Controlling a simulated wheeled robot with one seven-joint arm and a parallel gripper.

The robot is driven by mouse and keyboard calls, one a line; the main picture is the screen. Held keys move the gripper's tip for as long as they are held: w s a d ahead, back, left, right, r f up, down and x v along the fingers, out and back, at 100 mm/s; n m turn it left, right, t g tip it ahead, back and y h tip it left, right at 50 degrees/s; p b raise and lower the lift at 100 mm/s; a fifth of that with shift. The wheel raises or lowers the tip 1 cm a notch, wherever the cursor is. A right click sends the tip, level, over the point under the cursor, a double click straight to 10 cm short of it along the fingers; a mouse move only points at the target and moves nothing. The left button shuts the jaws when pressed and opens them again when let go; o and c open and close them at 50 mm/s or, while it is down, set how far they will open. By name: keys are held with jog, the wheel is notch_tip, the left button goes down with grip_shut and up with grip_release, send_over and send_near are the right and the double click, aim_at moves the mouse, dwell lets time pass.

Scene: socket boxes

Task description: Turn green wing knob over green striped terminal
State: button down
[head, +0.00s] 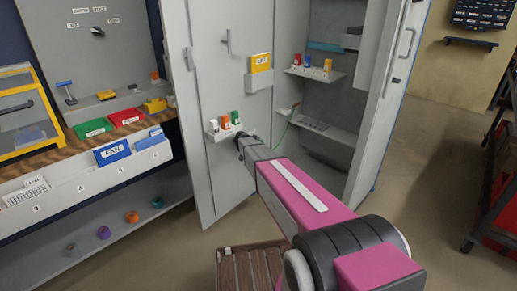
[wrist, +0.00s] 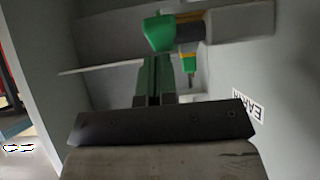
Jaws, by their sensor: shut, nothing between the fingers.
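In the wrist view a green wing knob (wrist: 158,33) sits at the top, on the end of a dark and yellow collar joined to a grey block. A smaller green piece with a yellow band (wrist: 189,62), likely the striped terminal, hangs just below the collar. My gripper (wrist: 154,62) is shut and empty, its fingertips just below the knob in the picture; I cannot tell whether they touch it. In the head view my gripper (head: 243,142) is small and dark, by the open cabinet door. The knob cannot be picked out clearly there.
The cabinet door (head: 208,175) stands close to the left of my arm. Inside, a shelf (head: 314,72) holds more coloured items. An upside-down label (wrist: 248,106) is on the right wall. A workbench stands left.

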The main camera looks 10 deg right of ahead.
jog(key=shift+w+d+f, duration=0.15)
jog(key=shift+w+d, duration=0.4)
jog(key=shift+d, duration=0.15)
jog(key=shift+w+d+f, duration=0.2)
jog(key=shift+d+f, duration=0.05)
dwell(0.6)
